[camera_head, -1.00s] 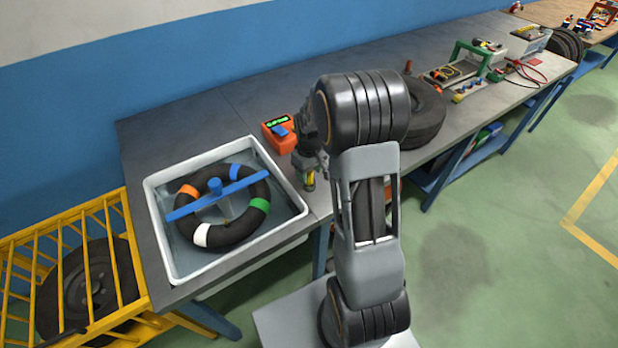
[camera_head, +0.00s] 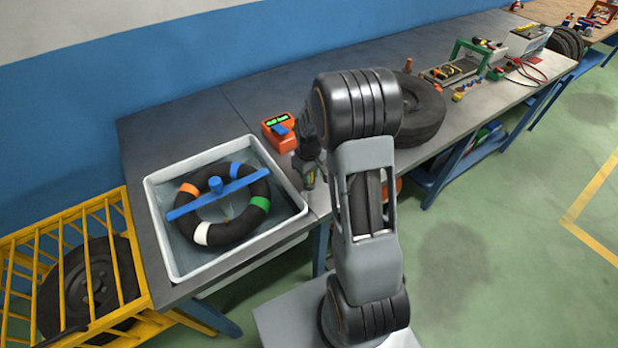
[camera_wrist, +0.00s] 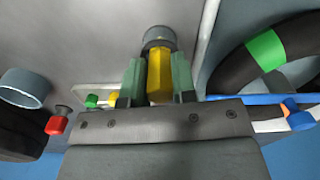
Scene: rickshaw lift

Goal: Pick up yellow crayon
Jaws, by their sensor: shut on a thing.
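The yellow crayon (camera_wrist: 159,78) shows in the wrist view as a yellow faceted body between the two green fingertips of my gripper (camera_wrist: 158,85). The fingers are shut on it from both sides. Its far end meets a round grey piece (camera_wrist: 159,38); I cannot tell whether that is part of it or a holder. In the head view my gripper (camera_head: 309,180) is low at the bench's front edge, just right of the white water tray (camera_head: 165,245). The crayon is mostly hidden there.
The tray holds a black inner tube (camera_head: 240,225) with coloured bands under a blue bar. An orange box (camera_head: 279,134) with a green display stands behind my gripper. A black tyre (camera_head: 425,115) lies to the right. A yellow rail cage (camera_head: 95,260) is at the left.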

